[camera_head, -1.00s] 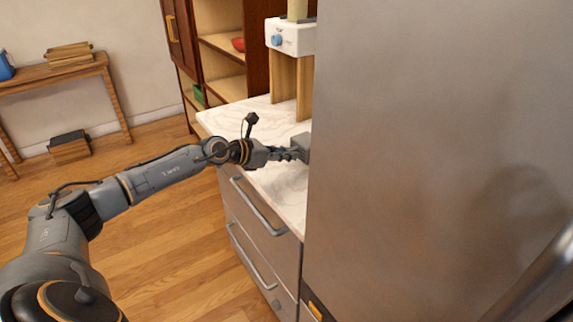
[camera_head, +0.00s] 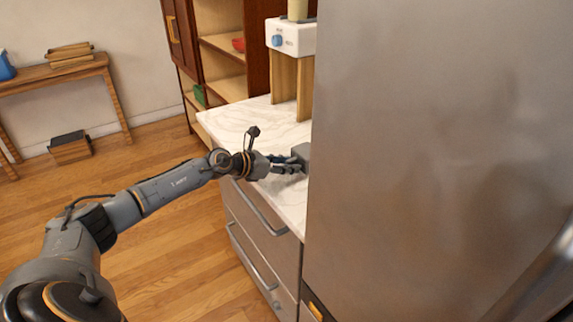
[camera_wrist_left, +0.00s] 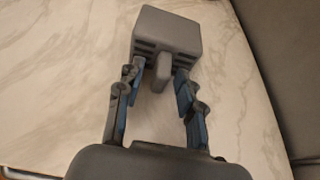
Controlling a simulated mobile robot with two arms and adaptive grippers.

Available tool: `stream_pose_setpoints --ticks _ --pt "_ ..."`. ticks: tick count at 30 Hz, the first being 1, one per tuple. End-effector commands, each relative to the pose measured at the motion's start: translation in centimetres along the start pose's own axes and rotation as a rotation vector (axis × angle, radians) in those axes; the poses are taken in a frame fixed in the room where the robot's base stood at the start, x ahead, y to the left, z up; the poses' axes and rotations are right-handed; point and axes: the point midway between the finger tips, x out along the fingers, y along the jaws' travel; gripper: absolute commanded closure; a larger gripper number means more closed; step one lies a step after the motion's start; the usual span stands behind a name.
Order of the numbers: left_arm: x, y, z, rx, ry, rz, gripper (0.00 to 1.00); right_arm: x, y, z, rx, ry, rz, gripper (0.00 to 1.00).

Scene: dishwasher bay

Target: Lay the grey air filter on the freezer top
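The grey air filter (camera_head: 302,153) is a small block at the right of the pale marble top (camera_head: 240,117), beside the tall steel front. The marble top covers a unit with steel drawer fronts; I cannot tell if this is the freezer. In the left wrist view the filter (camera_wrist_left: 168,30) has slotted sides and a tab pointing at my gripper. My left gripper (camera_wrist_left: 156,76) is open, its fingers apart on either side of the tab, with visible gaps. In the head view my left gripper (camera_head: 288,165) is low over the marble. My right gripper is not in view.
A white appliance (camera_head: 291,37) on wooden supports stands at the back of the marble top. The tall steel front (camera_head: 440,150) blocks the right side. The marble left of the filter is clear. A wooden side table (camera_head: 55,75) stands far left.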

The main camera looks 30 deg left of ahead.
Motion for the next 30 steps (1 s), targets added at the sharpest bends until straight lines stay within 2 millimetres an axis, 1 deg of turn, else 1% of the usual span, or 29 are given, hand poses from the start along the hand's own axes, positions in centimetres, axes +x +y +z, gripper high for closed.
stream_pose_setpoints --ticks 5,9,10,14,19,22,26,27,30 --pt "0.0 0.0 0.0 0.0 0.0 0.0 0.63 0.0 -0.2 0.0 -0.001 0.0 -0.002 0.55" --pt "-0.3 0.0 0.5 0.0 0.0 0.001 0.63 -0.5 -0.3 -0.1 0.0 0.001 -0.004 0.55" --pt "-0.6 0.1 0.2 0.001 0.002 0.002 0.63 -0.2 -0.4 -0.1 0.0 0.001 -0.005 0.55" --pt "-2.7 0.1 -0.1 0.004 0.005 0.002 0.63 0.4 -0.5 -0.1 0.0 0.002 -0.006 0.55" --pt "-6.3 0.0 -0.3 0.006 0.009 0.001 0.63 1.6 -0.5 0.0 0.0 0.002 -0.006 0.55" --pt "-7.7 0.2 -0.4 0.001 0.006 0.004 0.63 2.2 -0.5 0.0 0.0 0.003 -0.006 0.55" --pt "-9.2 -0.1 -0.2 0.004 0.009 -0.002 0.63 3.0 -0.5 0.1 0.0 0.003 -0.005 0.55" --pt "-9.7 -0.1 0.3 -0.003 0.006 -0.002 0.63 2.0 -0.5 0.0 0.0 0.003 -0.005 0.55" --pt "-10.4 -0.1 0.3 -0.003 0.005 -0.004 0.63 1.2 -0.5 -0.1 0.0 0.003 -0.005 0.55"
